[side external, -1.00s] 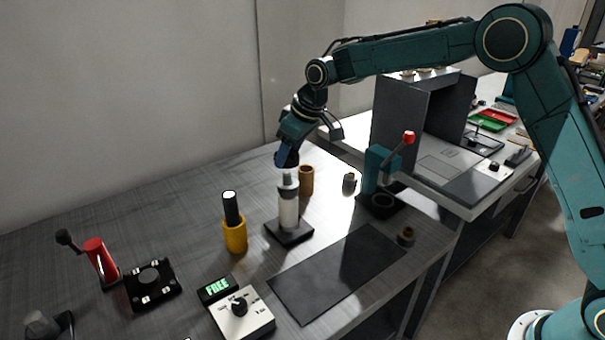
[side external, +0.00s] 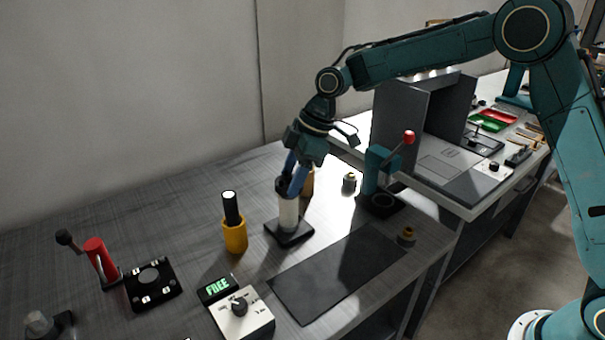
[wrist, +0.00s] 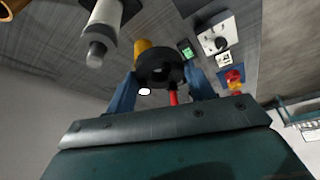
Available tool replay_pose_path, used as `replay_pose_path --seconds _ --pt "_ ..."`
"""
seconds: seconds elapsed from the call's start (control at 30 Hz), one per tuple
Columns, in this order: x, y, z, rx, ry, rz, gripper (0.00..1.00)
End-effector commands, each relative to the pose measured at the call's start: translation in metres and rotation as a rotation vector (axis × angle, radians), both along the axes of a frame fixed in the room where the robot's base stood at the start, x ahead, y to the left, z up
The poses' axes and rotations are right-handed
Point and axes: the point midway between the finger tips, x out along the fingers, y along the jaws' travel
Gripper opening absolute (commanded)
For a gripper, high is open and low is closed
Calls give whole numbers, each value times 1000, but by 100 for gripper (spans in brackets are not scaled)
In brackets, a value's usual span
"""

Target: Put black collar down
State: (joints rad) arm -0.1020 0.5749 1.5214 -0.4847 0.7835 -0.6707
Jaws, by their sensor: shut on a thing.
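My gripper (side external: 291,184) points down at the white post and is shut on the black collar (side external: 282,185). In the wrist view the black collar (wrist: 159,57) sits between the two blue fingers, its hole facing the camera. The white post (side external: 288,214) stands upright on a black base (side external: 300,236). In the side view the collar and fingers cover the post's top. In the wrist view the post (wrist: 104,22) with its grey tip shows left of the collar, apart from it in the picture. I cannot tell the exact height difference.
A yellow holder (side external: 235,238) with a black rod stands left of the post. A brown cylinder (side external: 308,184) is close behind the fingers. A teal press (side external: 377,172) with a red knob stands to the right. A dark mat (side external: 340,275) lies clear in front.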

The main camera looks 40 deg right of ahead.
Motion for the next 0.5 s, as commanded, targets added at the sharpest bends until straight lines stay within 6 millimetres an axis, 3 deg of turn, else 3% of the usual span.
replay_pose_path --seconds 0.3,0.5 --pt "-56 20 0 -3 2 502 20" --pt "-82 27 1 -5 2 739 20"
